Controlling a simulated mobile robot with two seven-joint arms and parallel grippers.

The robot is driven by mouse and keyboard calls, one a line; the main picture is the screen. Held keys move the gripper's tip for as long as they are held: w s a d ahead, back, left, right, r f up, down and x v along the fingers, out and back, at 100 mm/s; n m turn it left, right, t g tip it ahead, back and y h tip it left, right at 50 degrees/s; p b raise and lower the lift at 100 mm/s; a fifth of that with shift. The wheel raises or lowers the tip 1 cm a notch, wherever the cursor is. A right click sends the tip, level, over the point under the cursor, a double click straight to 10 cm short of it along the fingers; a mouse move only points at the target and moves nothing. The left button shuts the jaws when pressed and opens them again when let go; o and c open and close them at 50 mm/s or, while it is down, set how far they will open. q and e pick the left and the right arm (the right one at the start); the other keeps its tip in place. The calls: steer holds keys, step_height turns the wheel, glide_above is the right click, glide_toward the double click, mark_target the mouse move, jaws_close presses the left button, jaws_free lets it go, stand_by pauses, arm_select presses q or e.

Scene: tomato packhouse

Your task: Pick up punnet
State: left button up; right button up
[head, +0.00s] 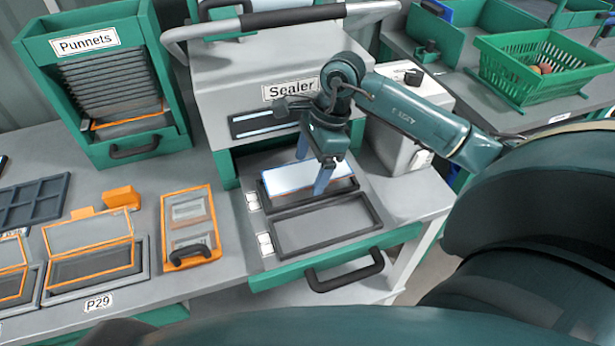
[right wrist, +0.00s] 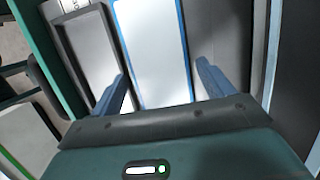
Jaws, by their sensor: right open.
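A punnet (head: 290,181) with a pale, shiny top and a blue edge lies in the rear nest of the sealer's open drawer. It also shows in the right wrist view (right wrist: 153,35), running up the picture between my fingers. My right gripper (head: 311,175) is open above it, one blue finger on each side. In the right wrist view the gripper (right wrist: 162,72) is empty. I cannot tell whether the fingers touch the punnet. My left gripper is not in view.
The sealer (head: 245,90) stands behind the drawer, whose front nest (head: 325,246) is empty. A rack labelled Punnets (head: 47,60) holds a dark stack at left. Orange-framed holders (head: 170,266) stand on the left bench. A green crate (head: 520,80) is at far right.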

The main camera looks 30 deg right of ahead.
steer(key=shift+a+f, duration=0.15)
steer(key=shift+f, duration=0.4)
steer(key=c, duration=0.9)
steer(key=shift+o, duration=0.2)
steer(key=shift+w+r, duration=0.1)
